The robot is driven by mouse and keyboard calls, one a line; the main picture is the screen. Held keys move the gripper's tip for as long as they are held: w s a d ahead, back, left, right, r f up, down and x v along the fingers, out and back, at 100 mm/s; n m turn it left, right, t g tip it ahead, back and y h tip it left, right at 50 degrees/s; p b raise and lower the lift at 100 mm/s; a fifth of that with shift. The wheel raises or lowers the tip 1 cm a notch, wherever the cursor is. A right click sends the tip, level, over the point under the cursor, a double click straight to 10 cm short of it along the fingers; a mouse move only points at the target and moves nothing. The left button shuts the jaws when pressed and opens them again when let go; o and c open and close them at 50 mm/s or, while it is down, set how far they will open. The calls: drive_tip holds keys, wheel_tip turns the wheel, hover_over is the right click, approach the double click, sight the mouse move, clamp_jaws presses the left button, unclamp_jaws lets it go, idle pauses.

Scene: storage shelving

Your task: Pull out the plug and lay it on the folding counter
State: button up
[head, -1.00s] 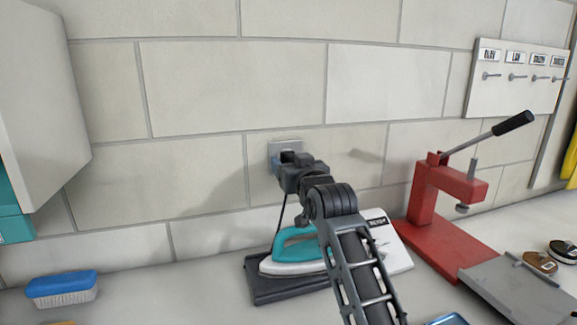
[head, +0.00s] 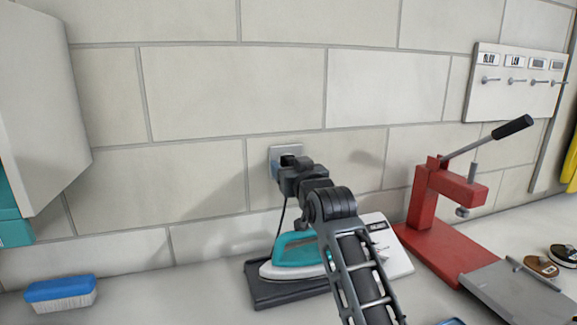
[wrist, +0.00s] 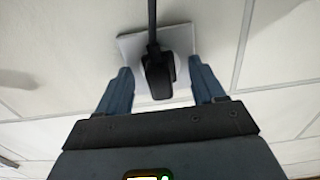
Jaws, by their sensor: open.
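The black plug (wrist: 158,76) sits in the white wall socket (wrist: 130,44), with its cord running away from it. In the head view the socket plate (head: 285,149) shows on the tiled wall, and the plug is mostly hidden behind my gripper (head: 280,170). In the wrist view my gripper (wrist: 160,88) is open, with one blue-grey finger on each side of the plug and a gap to each. The cord (head: 281,216) hangs down toward a teal iron (head: 297,251) on a dark rest. I cannot make out the folding counter for certain.
A red press (head: 433,215) with a black-handled lever stands to the right, and a grey plate (head: 510,287) lies in front of it. A blue brush (head: 60,291) lies at the left. A hook board (head: 515,82) hangs at upper right. The worktop between brush and iron is clear.

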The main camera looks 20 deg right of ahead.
idle(0.4)
clamp_jaws()
idle(0.4)
drive_tip(key=shift+s, duration=0.1)
drive_tip(key=shift+s+p, duration=1.4)
drive_tip(key=shift+s, duration=1.5)
